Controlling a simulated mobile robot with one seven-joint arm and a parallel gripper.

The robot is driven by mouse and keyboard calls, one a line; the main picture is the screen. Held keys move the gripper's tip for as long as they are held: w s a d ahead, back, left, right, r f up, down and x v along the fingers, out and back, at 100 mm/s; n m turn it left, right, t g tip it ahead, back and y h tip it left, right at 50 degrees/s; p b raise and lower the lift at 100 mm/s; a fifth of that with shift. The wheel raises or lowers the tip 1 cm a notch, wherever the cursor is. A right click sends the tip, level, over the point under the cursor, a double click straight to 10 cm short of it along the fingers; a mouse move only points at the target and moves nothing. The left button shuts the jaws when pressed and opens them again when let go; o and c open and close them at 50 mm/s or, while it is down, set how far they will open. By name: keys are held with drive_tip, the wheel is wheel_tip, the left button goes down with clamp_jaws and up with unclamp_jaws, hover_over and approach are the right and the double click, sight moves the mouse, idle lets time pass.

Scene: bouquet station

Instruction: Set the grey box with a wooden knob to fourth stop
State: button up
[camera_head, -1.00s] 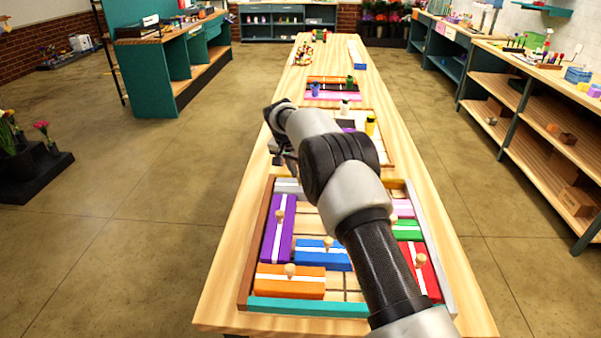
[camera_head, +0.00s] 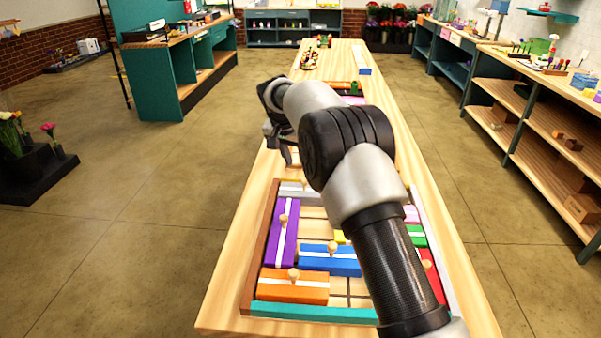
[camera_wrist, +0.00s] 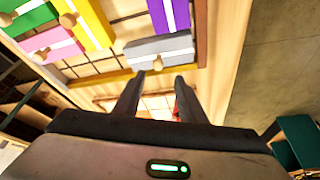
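The grey box (camera_wrist: 160,48) with a white stripe lies in the sliding-block tray, by the purple box, in the wrist view. Its round wooden knob (camera_wrist: 157,64) faces my gripper. In the head view the grey box (camera_head: 291,188) shows at the tray's far left corner, partly hidden by my arm. My gripper (camera_wrist: 156,88) is open and empty, its two fingers apart just short of the knob in the wrist picture, not around it. In the head view my gripper (camera_head: 284,148) hangs beyond the tray's far edge; its fingertips are hard to make out.
The tray (camera_head: 312,311) also holds a purple box (camera_head: 283,245), a blue box (camera_head: 318,262), an orange box (camera_head: 285,289), and red, green, pink and yellow ones. Bare slots show between them. Another tray behind is mostly hidden by my arm.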

drive_tip(key=v, duration=0.9)
drive_tip(key=shift+a+f, duration=0.1)
drive_tip(key=s+d+r+n+y+p, duration=0.15)
drive_tip(key=s+d+r+p, duration=0.25)
drive_tip(key=s+d+r, duration=1.45)
drive_tip(key=s+d+f+n+p, duration=0.1)
drive_tip(key=s+d+f, duration=0.1)
drive_tip(key=s, duration=0.9)
drive_tip(key=s+d+f+n+t+p, duration=0.1)
drive_tip(key=s+f, duration=0.3)
drive_tip(key=s, duration=0.8)
drive_tip(key=shift+s+d+n+t, duration=0.25)
drive_tip(key=shift+d+n, duration=0.2)
drive_tip(key=shift+d, duration=0.35)
